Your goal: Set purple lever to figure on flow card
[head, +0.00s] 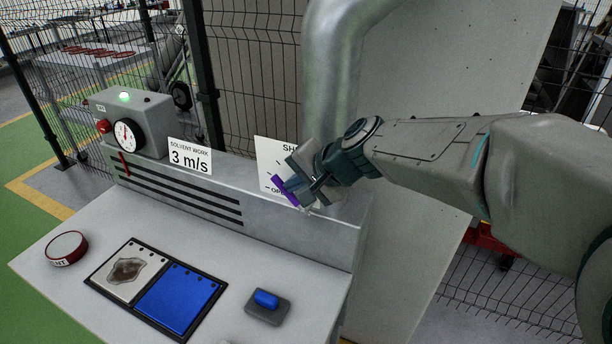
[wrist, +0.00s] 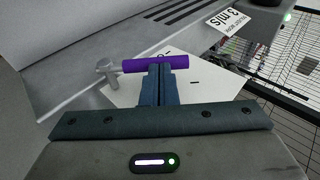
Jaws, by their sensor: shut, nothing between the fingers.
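The purple lever (head: 286,192) is a purple grip on a grey metal arm, in front of a white scale plate (head: 266,157) on the bench's back ledge. In the wrist view the purple lever (wrist: 140,65) lies across the tips of my gripper (wrist: 159,69). My gripper (head: 301,186) is shut with nothing held; its fingertips are at the grip, but I cannot tell whether they touch it. The plate reads "SH" at top and "OP" at bottom, the rest hidden by my gripper. The flow card (head: 190,157) reads "SOLVENT WORK 3 m/s".
A grey box (head: 151,118) with a round gauge (head: 128,137), a red knob and a lit green lamp stands left of the card. On the bench lie a red-rimmed tin (head: 66,248), a framed tray (head: 126,241) and a blue block on a grey pad (head: 281,313). A large pipe (head: 333,75) rises behind.

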